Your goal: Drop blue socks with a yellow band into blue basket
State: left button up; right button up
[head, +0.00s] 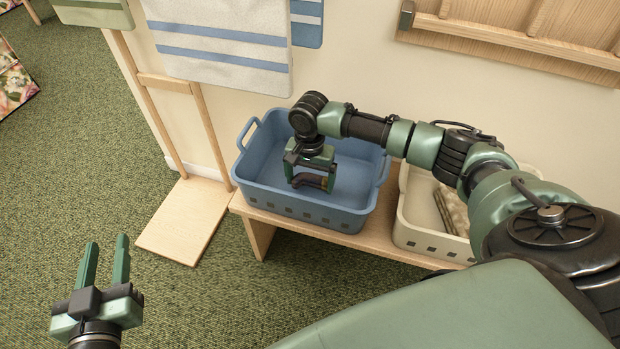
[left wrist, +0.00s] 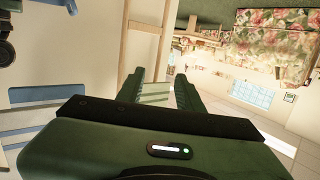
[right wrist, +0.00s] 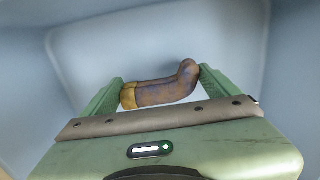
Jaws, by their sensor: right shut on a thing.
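The blue basket (head: 290,207) stands on a wooden bench against the wall in the head view. My right gripper (head: 312,182) points down over the basket's inside, between its walls in the picture. It is shut on a sock (right wrist: 160,92), which looks bluish-purple and brown with a yellow band at one end. The sock lies across between the fingers in the right wrist view, with the pale blue basket interior behind it. In the head view the sock is small and dark. My left gripper (head: 106,242) is open and empty over the carpet, its fingers apart.
A cream basket (head: 408,215) with a patterned item in it stands right of the blue one, partly hidden by my right arm. A wooden rack (head: 175,215) with hanging towels stands at the left.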

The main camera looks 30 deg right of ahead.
aim_at(310, 179)
jog(key=shift+f, duration=0.25)
jog(key=o, duration=1.1)
pick_arm(q)
jog(key=shift+s+a+f+g, duration=0.15)
jog(key=shift+f+g, duration=0.1)
jog(key=shift+f, duration=0.15)
jog(key=shift+s+a+f+g, duration=0.1)
jog(key=shift+f+g, duration=0.15)
jog(key=shift+f, duration=0.15)
